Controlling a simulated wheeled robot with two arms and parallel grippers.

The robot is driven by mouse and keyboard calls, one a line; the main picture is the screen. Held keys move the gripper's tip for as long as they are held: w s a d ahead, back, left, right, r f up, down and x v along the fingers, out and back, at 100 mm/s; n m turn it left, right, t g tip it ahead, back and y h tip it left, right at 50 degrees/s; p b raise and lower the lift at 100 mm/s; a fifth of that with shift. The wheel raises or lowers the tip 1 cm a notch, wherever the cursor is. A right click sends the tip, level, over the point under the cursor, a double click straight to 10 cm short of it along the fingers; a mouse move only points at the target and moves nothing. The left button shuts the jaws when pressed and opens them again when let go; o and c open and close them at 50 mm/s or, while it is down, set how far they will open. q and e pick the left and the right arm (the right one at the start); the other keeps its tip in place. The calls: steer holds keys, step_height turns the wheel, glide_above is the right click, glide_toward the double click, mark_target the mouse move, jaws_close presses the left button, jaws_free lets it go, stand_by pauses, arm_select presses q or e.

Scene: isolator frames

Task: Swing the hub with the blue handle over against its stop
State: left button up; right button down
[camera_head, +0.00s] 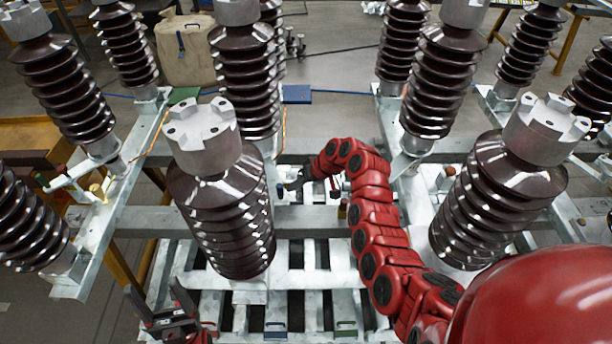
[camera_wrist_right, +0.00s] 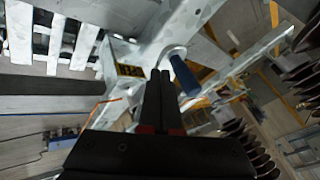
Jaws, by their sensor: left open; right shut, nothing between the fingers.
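The blue handle (camera_wrist_right: 187,78) sits on a curved bare metal rod in the right wrist view, close to the right of my gripper's fingertips. In the head view a small dark blue piece (camera_head: 280,191) beside the fingertips looks like the same handle. My right gripper (camera_head: 293,184) is shut and empty, reaching in behind the front middle insulator; its fingers (camera_wrist_right: 160,76) also show in the right wrist view. Whether they touch the rod or handle I cannot tell. The hub and its stop are not clearly visible. My left gripper (camera_head: 157,300) is open and empty at the lower left.
Large brown ribbed insulators with grey metal caps stand all around, such as the front middle one (camera_head: 225,205) and the right one (camera_head: 500,200). Grey steel beams (camera_head: 200,221) run between them. A yellow label (camera_wrist_right: 131,70) is near the fingers.

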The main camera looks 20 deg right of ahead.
steer(key=shift+s+a, duration=0.1)
steer(key=shift+a, duration=0.3)
steer(key=shift+a, duration=0.1)
steer(key=a+m+t+h, duration=0.1)
steer(key=a+m, duration=0.2)
steer(key=a, duration=0.9)
steer(key=shift+a, duration=0.25)
